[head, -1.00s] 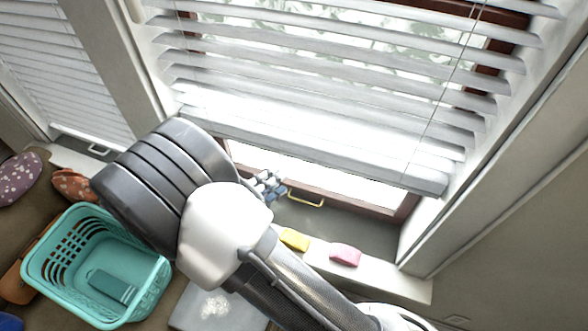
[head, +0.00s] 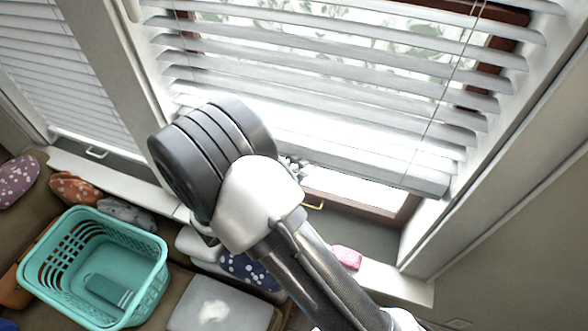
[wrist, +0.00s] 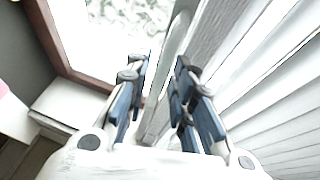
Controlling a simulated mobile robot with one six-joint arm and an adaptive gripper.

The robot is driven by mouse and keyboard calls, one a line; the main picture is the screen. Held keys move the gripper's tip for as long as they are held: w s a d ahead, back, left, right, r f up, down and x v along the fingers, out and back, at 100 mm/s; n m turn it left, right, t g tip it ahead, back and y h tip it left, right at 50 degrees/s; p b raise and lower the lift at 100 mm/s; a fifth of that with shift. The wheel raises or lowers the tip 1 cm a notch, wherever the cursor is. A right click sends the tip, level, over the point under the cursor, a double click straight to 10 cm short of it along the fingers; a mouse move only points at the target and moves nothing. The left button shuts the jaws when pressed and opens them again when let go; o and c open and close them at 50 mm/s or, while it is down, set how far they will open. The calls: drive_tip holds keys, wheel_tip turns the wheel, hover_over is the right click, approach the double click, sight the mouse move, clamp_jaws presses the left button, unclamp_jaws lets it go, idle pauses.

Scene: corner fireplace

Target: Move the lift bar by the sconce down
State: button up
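The bottom bar of the raised right-hand blind (head: 425,180) is a thick white rail hanging over the window opening in the head view. No sconce shows, so I cannot confirm that this is the bar named. In the wrist view a pale rail (wrist: 157,115) lies between the two blue-padded fingers of my gripper (wrist: 163,95). The fingers stand apart on either side of it, and I cannot tell whether either touches it. In the head view my gripper (head: 293,166) is mostly hidden behind my arm, near the rail's lower edge.
A yellow handle (head: 315,206) is on the window frame below. A pink item (head: 346,257) lies on the ledge. Another blind (head: 85,100) hangs lowered at left.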

clamp_jaws()
idle(0.3)
wheel_tip(320, 180, down, 27)
drive_tip(key=b, duration=1.2)
drive_tip(key=shift+r, duration=0.15)
drive_tip(key=shift+o, duration=1.4)
unclamp_jaws()
drive_tip(key=shift+a, duration=0.15)
drive_tip(key=v, duration=1.2)
